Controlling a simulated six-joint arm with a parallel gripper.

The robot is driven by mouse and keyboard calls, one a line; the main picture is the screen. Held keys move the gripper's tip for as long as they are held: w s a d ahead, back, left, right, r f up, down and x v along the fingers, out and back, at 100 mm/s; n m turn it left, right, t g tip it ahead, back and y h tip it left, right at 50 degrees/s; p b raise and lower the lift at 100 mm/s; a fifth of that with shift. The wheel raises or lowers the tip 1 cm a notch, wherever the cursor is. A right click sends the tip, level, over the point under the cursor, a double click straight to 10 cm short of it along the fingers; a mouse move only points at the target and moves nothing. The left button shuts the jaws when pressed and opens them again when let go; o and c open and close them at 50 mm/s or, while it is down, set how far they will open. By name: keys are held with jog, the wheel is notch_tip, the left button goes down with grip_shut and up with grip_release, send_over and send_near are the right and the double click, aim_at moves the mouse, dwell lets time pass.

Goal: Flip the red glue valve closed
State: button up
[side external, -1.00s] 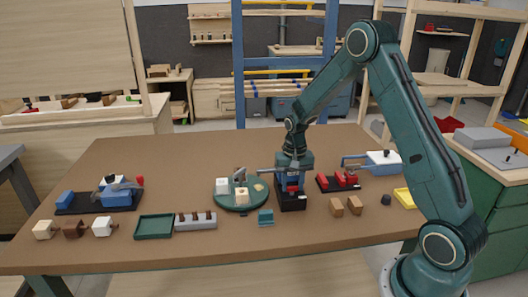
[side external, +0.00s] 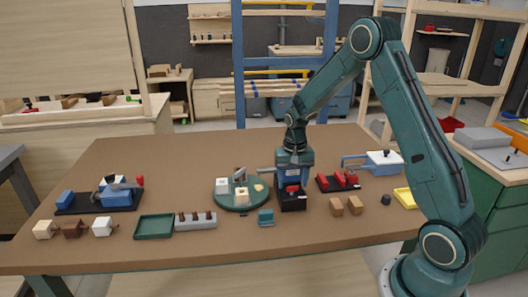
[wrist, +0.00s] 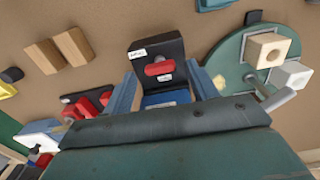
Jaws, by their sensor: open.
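The red glue valve (wrist: 158,68) is a short rounded red handle on a black box (wrist: 160,50) with small white labels. In the wrist view the handle lies crosswise near the middle. In the side view the red handle (side external: 292,188) shows low on the box front, just below my gripper (side external: 293,180). In the wrist view my gripper (wrist: 163,82) is open, with one blue finger on each side of the black box and nothing visibly clamped. Part of the box is hidden behind my gripper. I cannot tell whether the fingers touch it.
A round green plate (side external: 238,205) with pale blocks stands left of the box. A black base with red parts (side external: 338,182) stands close on the right. Two wooden blocks (side external: 346,205) and a teal piece (side external: 265,217) lie in front. The brown table's back is clear.

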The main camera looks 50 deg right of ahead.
aim_at(293, 187)
notch_tip(293, 187, up, 12)
jog(key=shift+r, duration=0.25)
dwell(0.3)
jog(key=s+a+r+n+t, duration=0.3)
jog(key=s+a+r+n, duration=0.1)
jog(key=s+a+r, duration=0.55)
jog(key=s+a+n+t, duration=0.1)
jog(key=s+a+n, duration=0.1)
jog(key=s+a, duration=0.2)
jog(key=s+a+r+n+t, duration=0.1)
jog(key=s+a+n, duration=0.2)
jog(key=s, duration=0.7)
jog(key=shift+a+r+t, duration=0.15)
jog(key=shift+a+t, duration=0.15)
jog(key=shift+a, duration=0.05)
